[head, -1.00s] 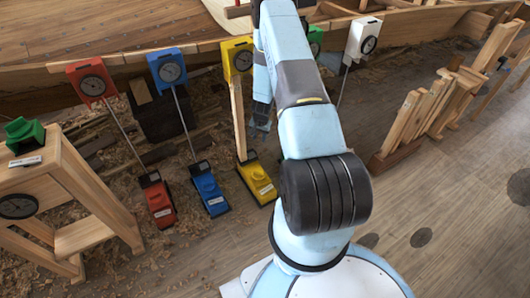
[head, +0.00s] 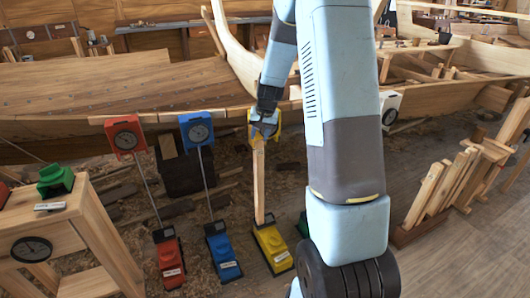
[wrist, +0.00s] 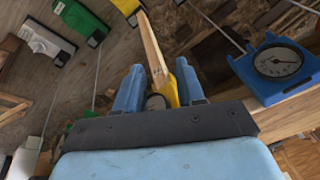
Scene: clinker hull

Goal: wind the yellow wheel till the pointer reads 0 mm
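The yellow unit has a yellow base (head: 272,247) on the floor, a tall wooden post (head: 259,185) and a small yellow head at its top. In the head view my gripper (head: 264,128) is at this head and covers most of it, so its dial and pointer are hidden. In the wrist view my gripper (wrist: 158,72) has its two blue fingers apart. The post (wrist: 152,47), a strip of the yellow head (wrist: 183,80) and a dark round part show between or just beyond them. I cannot tell which part is the wheel, or whether the fingers touch it.
A red dial unit (head: 125,136) and a blue dial unit (head: 197,131) stand left of the yellow one. The blue dial is close at right in the wrist view (wrist: 278,63). A white dial unit (head: 389,108) stands to the right. The wooden hull (head: 130,85) lies behind.

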